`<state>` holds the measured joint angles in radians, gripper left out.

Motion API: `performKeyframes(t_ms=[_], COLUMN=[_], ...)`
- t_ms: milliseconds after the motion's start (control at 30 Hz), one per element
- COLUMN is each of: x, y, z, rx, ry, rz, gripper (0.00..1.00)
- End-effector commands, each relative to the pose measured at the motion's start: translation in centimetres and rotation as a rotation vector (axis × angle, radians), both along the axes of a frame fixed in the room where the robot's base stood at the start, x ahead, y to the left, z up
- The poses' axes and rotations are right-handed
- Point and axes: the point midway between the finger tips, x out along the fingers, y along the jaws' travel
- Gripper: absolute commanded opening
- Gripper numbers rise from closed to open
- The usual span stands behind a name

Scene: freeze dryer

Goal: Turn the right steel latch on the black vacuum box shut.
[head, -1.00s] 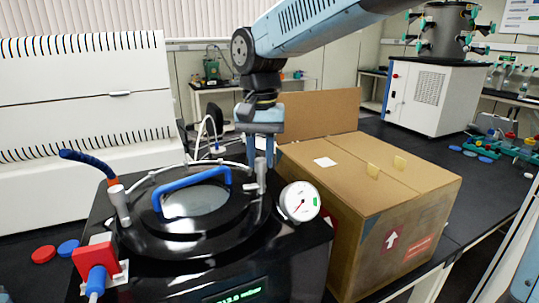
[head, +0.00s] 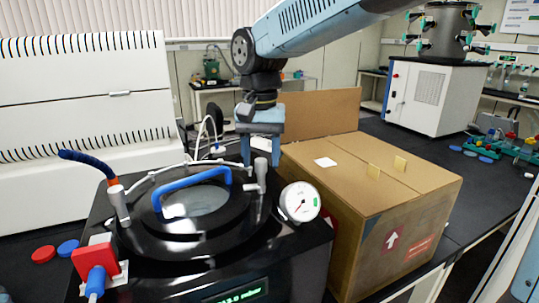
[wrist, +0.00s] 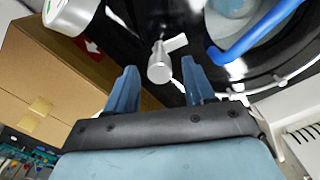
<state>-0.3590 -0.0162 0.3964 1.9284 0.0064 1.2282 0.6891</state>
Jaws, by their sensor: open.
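The black vacuum box (head: 290,262) stands at the front, with a round black lid and a blue handle (head: 190,188) on top. The right steel latch (head: 261,176) is an upright post at the lid's right rim. In the wrist view the latch (wrist: 160,64) shows a round end with a short arm pointing up and right. My gripper (head: 261,158) is above and just behind the latch, pointing down. In the wrist view my gripper (wrist: 158,80) is open, its blue fingers on either side of the latch with gaps on both sides. The left steel latch (head: 119,205) stands at the left rim.
A pressure gauge (head: 299,202) sits right of the latch. A large cardboard box (head: 345,230) stands close on the right, its flap (head: 320,112) raised behind my gripper. A red block with a blue hose (head: 93,262) is at the front left.

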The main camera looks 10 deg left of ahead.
Motion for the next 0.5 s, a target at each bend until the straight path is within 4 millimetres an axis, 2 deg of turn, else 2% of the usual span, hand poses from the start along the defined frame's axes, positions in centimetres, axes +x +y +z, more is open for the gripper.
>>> performKeyframes(t_ms=[167,500], x=[0.1,0.2], y=[0.1,0.0], z=[1.3,7.7], rx=[0.002,0.002], ry=[-0.002,-0.002], rz=[0.0,-0.001], gripper=[0.53,0.53])
